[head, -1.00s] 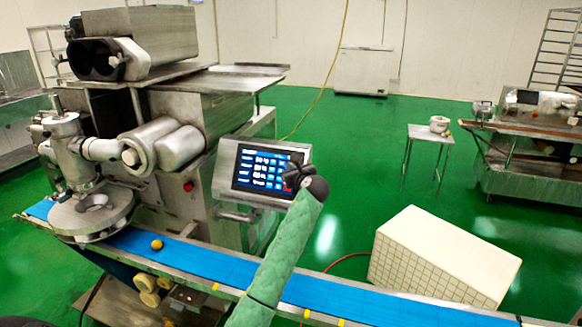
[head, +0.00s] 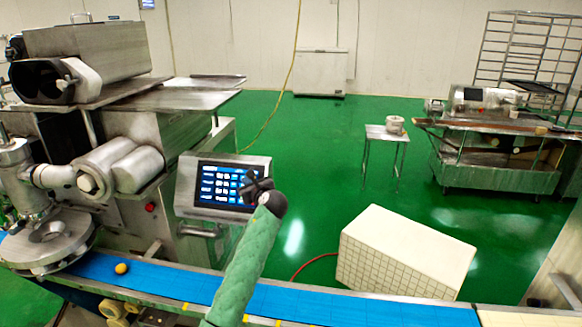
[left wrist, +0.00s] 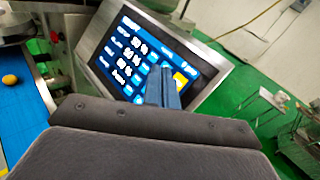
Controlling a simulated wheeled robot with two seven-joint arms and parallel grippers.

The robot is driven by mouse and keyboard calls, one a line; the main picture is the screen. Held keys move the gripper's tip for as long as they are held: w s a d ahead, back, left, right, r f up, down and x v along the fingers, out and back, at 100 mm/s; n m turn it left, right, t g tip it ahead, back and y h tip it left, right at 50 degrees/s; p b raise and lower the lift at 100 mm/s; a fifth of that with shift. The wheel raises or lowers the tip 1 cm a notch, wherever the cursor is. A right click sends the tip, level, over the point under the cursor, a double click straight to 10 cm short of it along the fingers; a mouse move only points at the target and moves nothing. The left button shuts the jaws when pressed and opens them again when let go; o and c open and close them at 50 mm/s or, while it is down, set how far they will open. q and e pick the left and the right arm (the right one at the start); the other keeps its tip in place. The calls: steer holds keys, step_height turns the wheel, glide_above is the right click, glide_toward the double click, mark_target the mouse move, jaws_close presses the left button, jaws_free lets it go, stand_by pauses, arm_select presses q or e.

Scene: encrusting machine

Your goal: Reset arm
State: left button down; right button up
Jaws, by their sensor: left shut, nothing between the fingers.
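My left arm, in a green sleeve, reaches up from the bottom of the head view. Its dark left gripper (head: 258,186) is in front of the lower right part of the control panel's lit touchscreen (head: 222,184). In the left wrist view the shut fingers (left wrist: 163,88) overlap the lower right of the screen (left wrist: 128,58), with nothing between them. I cannot tell whether they touch it. The encrusting machine (head: 150,118) stands behind the panel at the left. My right gripper is not in view.
A blue conveyor belt (head: 180,285) runs across the front, with a yellow ball (head: 121,268) on it. A white tiled block (head: 400,255) stands on the green floor at right. A small table (head: 385,140) and another machine (head: 490,150) are farther back. Open floor lies between.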

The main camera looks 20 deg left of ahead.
arm_select(q)
steer(key=s+d+f+n+g+h, duration=0.1)
steer(key=s+d+f+n+h, duration=0.3)
steer(key=s+d+f+n, duration=0.55)
steer(key=s+d+f+n+g+h, duration=0.15)
steer(key=s+d+f+h, duration=0.35)
steer(key=s+f, duration=0.85)
steer(key=s+d+f+n+g+h, duration=0.25)
steer(key=s+d+n, duration=0.4)
steer(key=s, duration=0.75)
steer(key=s+d+f+n+g+h, duration=0.1)
steer(key=s+d+n+h, duration=0.25)
steer(key=s+d, duration=0.75)
step_height(320, 180, down, 28)
steer(key=b, duration=0.4)
steer(key=s+f+g+b, duration=0.1)
steer(key=s+f, duration=0.3)
steer(key=f, duration=1)
steer(key=s+f+b, duration=0.3)
steer(key=s+f, duration=0.1)
steer(key=f, duration=1)
steer(key=shift+a+f+n+g+y, duration=0.2)
steer(key=shift+f+n+g+y, duration=0.1)
steer(key=shift+f+g+y, duration=0.1)
